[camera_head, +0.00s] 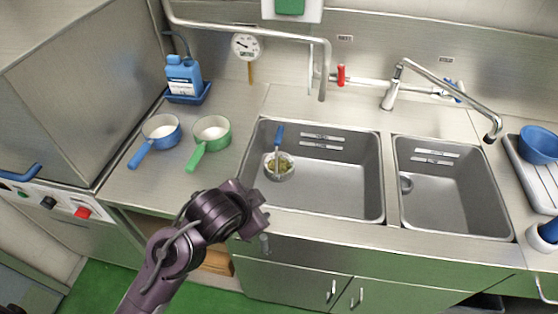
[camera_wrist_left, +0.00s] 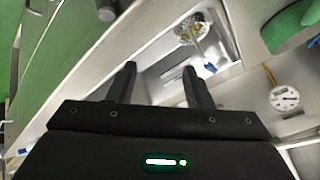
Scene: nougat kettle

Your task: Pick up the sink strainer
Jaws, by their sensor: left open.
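The sink strainer (camera_head: 286,170) is a small round metal basket holding yellow-green bits. It sits at the left side of the left sink basin (camera_head: 340,202). A blue-handled tool (camera_head: 278,136) stands tilted with its lower end at the strainer. In the left wrist view the strainer (camera_wrist_left: 186,35) lies beyond the fingertips, with the tool's blue end (camera_wrist_left: 210,68) near it. My left gripper (camera_head: 262,210) is in front of the sink's near-left rim, apart from the strainer. In the left wrist view my left gripper (camera_wrist_left: 160,72) is open with nothing between its fingers. My right gripper is not in view.
A blue pan (camera_head: 161,129) and a green pan (camera_head: 212,131) stand on the counter left of the sink. A pipe spout (camera_head: 325,75) hangs over the left basin's back edge. The right basin (camera_head: 455,200) is mostly empty. A dial thermometer (camera_head: 247,46) is at the back.

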